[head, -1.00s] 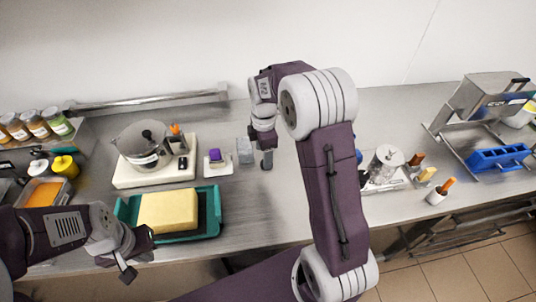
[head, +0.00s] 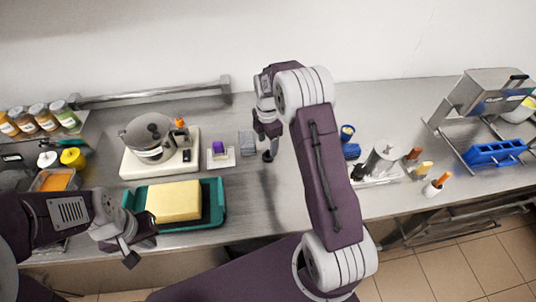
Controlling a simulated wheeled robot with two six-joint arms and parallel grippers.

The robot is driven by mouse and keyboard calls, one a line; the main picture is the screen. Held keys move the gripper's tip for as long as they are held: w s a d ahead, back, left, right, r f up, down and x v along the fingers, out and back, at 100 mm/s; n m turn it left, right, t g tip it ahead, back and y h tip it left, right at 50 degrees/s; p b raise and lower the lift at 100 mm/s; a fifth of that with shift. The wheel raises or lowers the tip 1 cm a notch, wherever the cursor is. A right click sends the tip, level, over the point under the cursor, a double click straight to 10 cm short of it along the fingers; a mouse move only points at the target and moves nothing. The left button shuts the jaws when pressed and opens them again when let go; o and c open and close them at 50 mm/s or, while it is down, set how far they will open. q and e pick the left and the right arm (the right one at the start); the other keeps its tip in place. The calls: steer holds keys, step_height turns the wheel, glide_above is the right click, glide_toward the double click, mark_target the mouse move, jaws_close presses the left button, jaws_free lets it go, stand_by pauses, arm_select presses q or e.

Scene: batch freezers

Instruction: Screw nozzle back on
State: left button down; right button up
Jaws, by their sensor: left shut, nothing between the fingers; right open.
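My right gripper (head: 268,154) hangs over the bare middle of the counter, right of a small grey block (head: 247,143). It is open and I see nothing in it. My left gripper (head: 143,250) is shut and empty near the front edge of the counter, just below the green tray (head: 213,222). I cannot pick out a nozzle for sure. A grey metal cylinder (head: 384,158) lies tilted on a shallow tray at the right. Dark blue round pieces (head: 349,142) are just behind it, partly hidden by my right arm.
A yellow block (head: 174,201) sits in the green tray. A pot on a white-based appliance (head: 160,160) stands behind it. Jars (head: 40,120) line the far left. A blue rack (head: 492,153) and steel machine (head: 490,95) stand right. The middle of the counter is clear.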

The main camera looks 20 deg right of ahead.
mark_target(268, 150)
steer(key=shift+s+f, duration=0.1)
steer(key=f, duration=0.2)
steer(key=f+p, duration=0.1)
steer(key=f, duration=0.1)
steer(key=shift+s, duration=0.2)
steer(key=shift+f, duration=0.5)
jaws_close()
steer(key=shift+r, duration=0.1)
